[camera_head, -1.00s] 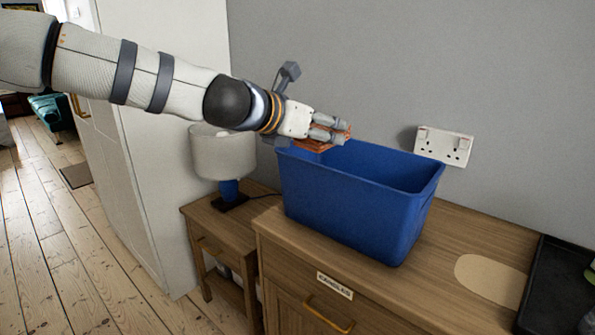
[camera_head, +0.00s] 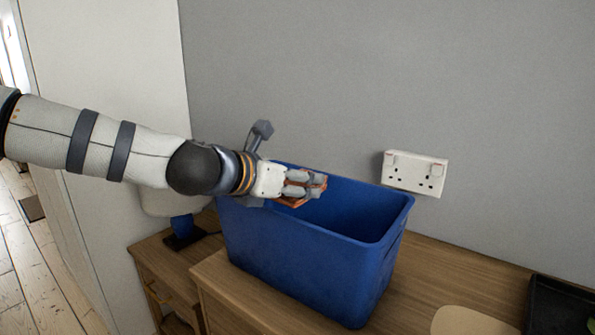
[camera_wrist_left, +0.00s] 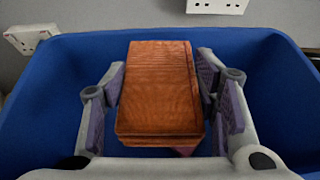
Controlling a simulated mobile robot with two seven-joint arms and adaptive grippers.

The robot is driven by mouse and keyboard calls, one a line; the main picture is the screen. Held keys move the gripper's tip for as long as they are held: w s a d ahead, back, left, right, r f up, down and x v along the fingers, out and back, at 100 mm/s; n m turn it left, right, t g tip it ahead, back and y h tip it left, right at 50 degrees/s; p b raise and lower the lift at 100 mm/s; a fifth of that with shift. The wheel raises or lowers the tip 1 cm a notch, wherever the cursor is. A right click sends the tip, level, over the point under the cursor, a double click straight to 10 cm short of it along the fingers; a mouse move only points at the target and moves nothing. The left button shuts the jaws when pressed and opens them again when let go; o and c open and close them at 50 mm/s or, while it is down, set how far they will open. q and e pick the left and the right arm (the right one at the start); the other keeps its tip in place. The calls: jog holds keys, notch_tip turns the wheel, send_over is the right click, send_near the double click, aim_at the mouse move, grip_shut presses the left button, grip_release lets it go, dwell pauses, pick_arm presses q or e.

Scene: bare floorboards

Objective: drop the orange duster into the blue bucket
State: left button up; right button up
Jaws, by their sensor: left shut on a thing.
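The orange duster (camera_wrist_left: 160,92) is a ribbed orange block between the fingers of my left gripper in the left wrist view. In the head view only small orange edges of the duster (camera_head: 291,202) show around the fingers. My left gripper (camera_head: 306,188) is shut on it. The blue bucket (camera_head: 305,262) is a deep rectangular tub standing upright on the wooden cabinet. The gripper and duster are over the bucket's opening, toward its left part in the head view. The bucket's walls (camera_wrist_left: 50,80) surround the duster in the left wrist view. The bucket's floor is hidden. My right gripper is out of view.
The wooden cabinet top (camera_head: 425,270) carries a black tray (camera_head: 560,305) at the right and a pale round mat (camera_head: 470,322). A lamp with a blue base (camera_head: 182,229) stands on a lower side table at the left. A wall socket (camera_head: 414,173) is behind the bucket.

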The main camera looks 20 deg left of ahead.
pick_arm(q)
jog(key=shift+r, duration=0.25)
jog(key=o, duration=1.2)
jog(key=v, duration=1.2)
jog(key=shift+s+f, duration=0.1)
